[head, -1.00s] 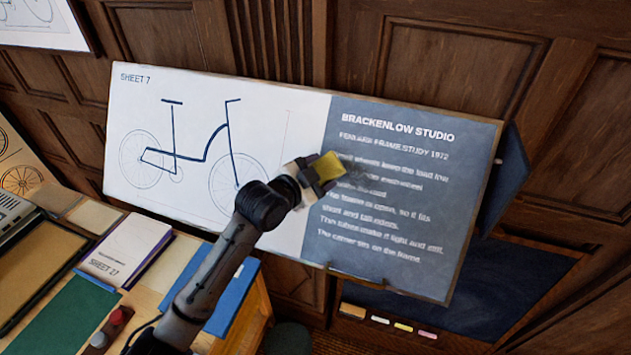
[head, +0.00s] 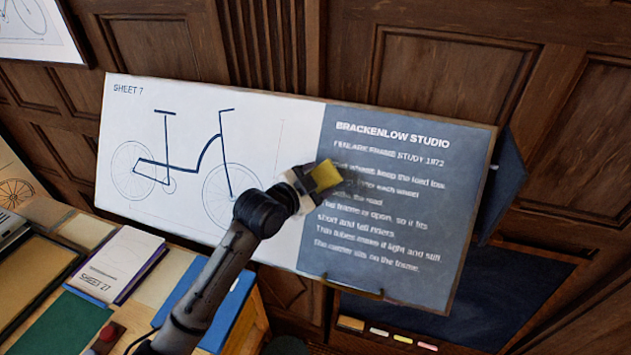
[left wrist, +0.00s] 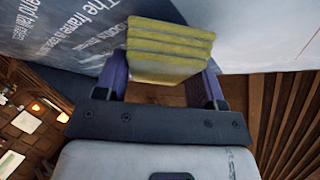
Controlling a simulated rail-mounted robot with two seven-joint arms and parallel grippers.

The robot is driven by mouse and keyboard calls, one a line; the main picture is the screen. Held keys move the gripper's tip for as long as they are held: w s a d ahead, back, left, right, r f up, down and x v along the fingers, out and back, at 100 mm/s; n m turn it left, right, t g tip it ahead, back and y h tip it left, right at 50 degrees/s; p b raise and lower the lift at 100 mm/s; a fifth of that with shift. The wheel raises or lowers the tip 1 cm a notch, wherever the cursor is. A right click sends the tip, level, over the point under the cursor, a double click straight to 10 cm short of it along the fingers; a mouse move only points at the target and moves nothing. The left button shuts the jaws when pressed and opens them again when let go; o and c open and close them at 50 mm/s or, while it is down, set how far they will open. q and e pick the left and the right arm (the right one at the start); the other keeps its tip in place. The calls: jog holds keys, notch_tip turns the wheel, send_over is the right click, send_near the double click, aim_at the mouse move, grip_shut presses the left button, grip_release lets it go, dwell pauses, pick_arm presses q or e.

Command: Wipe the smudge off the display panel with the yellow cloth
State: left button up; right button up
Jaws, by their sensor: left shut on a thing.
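The display panel (head: 400,275) leans against the wall, tilted in the head view. Its left part is white with a bicycle drawing and its right part is grey with white text. My left gripper (head: 312,181) is shut on the yellow cloth (head: 326,175), at the left edge of the grey part, below the title. In the left wrist view the folded cloth (left wrist: 168,50) sits between the two fingers (left wrist: 163,88), close against the panel (left wrist: 70,40); I cannot tell how firmly it touches. A faint dark smudge (head: 347,186) shows just right of the cloth, partly hidden. My right gripper is out of view.
A desk at the lower left holds a notepad (head: 120,262), a blue folder (head: 230,305) and a green sheet (head: 65,325). A dark board (head: 500,290) with a ledge of chalks (head: 402,339) is below right of the panel. Wood panelling stands behind.

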aim_at(326, 186)
pick_arm(q)
jog(key=shift+w+d+f+b, duration=0.3)
jog(key=shift+w+f+b, duration=0.35)
jog(key=shift+w, duration=0.1)
dwell(0.3)
jog(key=shift+r, duration=0.1)
